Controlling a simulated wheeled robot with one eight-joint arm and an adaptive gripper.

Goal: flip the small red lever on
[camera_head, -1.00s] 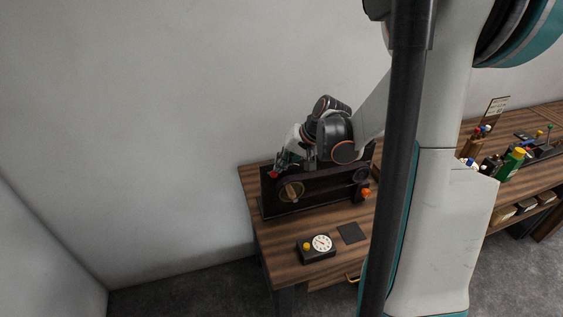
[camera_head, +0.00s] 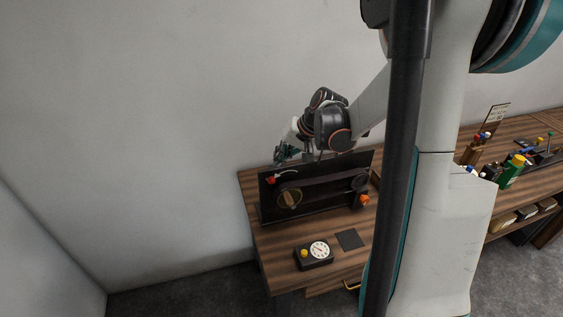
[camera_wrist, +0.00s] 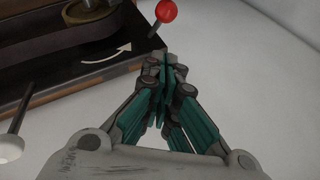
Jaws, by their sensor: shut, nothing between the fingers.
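The small lever has a round red knob (camera_head: 270,181) and stands at the upper left of the dark upright panel (camera_head: 322,204) in the head view. In the wrist view the red knob (camera_wrist: 166,11) shows on its thin stem, beside a curved white arrow (camera_wrist: 108,54) whose head is on the knob's side. My gripper (camera_head: 281,158) is shut and empty, above the panel's top edge near the lever. In the wrist view its closed fingertips (camera_wrist: 166,60) lie below the knob, apart from it.
The panel carries a belt, a brass-coloured wheel (camera_head: 289,198) and an orange knob (camera_head: 364,200). A small box with a white dial (camera_head: 319,250) and a dark square plate (camera_head: 350,239) lie in front. Another bench with tools stands at right.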

